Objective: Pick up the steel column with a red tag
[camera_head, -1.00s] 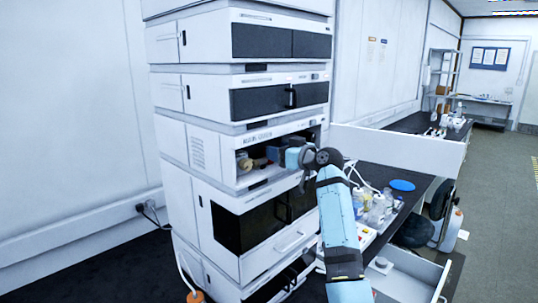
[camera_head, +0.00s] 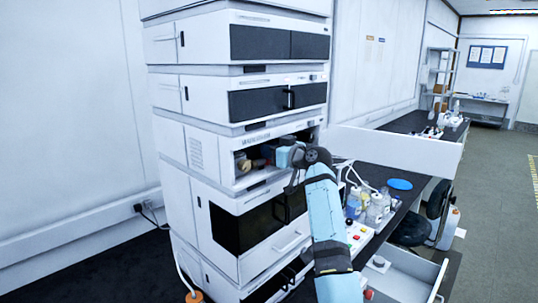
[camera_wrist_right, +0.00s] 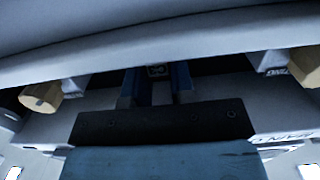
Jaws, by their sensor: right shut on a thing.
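My right gripper (camera_head: 269,154) reaches into the open, lit compartment (camera_head: 240,180) in the middle of the white instrument stack. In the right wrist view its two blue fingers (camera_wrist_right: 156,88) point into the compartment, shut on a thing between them. That thing is mostly hidden and dark, so I cannot make out a steel column or a red tag. My left gripper is not in view.
Tan cylindrical fittings (camera_wrist_right: 40,97) sit on both sides of the gripper in the wrist view. The compartment's upper edge (camera_wrist_right: 160,60) runs close above the fingers. Bottles (camera_head: 375,208) stand on the bench at right, beside a blue disc (camera_head: 400,184) and an open drawer (camera_head: 405,275).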

